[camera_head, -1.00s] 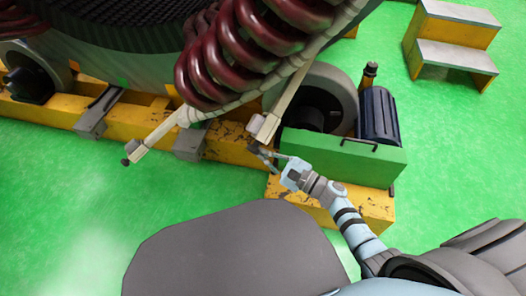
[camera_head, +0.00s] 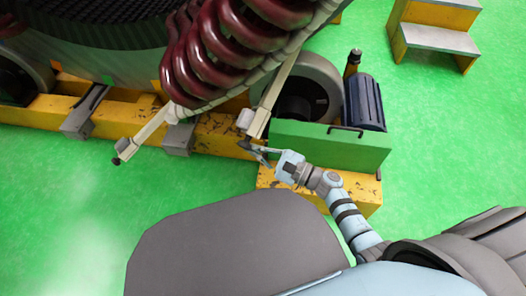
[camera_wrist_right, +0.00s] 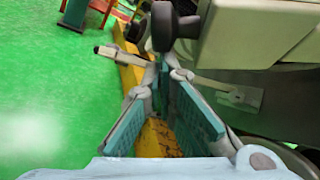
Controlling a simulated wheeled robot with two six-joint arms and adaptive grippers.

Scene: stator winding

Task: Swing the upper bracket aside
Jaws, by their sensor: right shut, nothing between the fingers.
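Two pale bracket bars hang below the dark red coils (camera_head: 215,50); I cannot tell which is the upper bracket. The left bar (camera_head: 150,129) ends in a dark knob. The right bar (camera_head: 272,98) ends in a pale block, close above my right gripper (camera_head: 250,149). In the right wrist view, a pale beige block (camera_wrist_right: 245,32) with a black knob (camera_wrist_right: 172,27) is just beyond the fingertips of my right gripper (camera_wrist_right: 165,78). Its teal-padded fingers are shut and empty; contact with the knob is unclear. My left gripper is out of view.
A green housing (camera_head: 325,146) on a yellow base (camera_head: 340,187) stands right beside the right gripper. A dark blue motor (camera_head: 365,103) and a roller (camera_head: 315,88) are behind it. A yellow step stool (camera_head: 437,38) is at the back right. Green floor lies open at the left.

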